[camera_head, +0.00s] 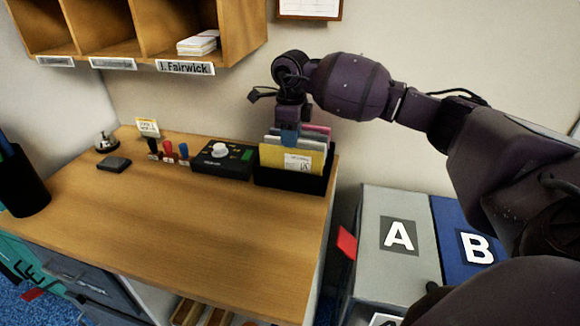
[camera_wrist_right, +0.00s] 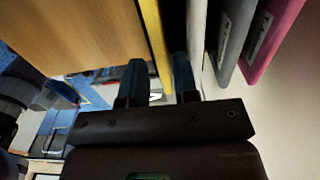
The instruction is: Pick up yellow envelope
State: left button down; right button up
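The yellow envelope (camera_head: 290,160) stands upright at the front of a black holder (camera_head: 290,181) on the desk, with a white label on its face. It also shows edge-on in the right wrist view (camera_wrist_right: 153,36). My right gripper (camera_head: 290,137) points down at the top of the envelopes. In the right wrist view its two blue fingers (camera_wrist_right: 160,82) are apart, one on each side of the yellow envelope's edge, with gaps visible. The far finger lies between the yellow envelope and the pale one behind it. My left gripper is not in view.
Grey and pink envelopes (camera_wrist_right: 275,35) stand close behind. A black control box (camera_head: 222,158) with a white knob, stamps (camera_head: 168,150) and a bell (camera_head: 106,142) line the desk's back. The desk front (camera_head: 170,220) is clear. Bins A (camera_head: 385,215) and B (camera_head: 450,215) stand right.

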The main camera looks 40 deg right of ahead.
aim_at(291, 156)
jog(key=shift+a+f, duration=0.1)
jog(key=shift+f, duration=3.15)
grip_shut()
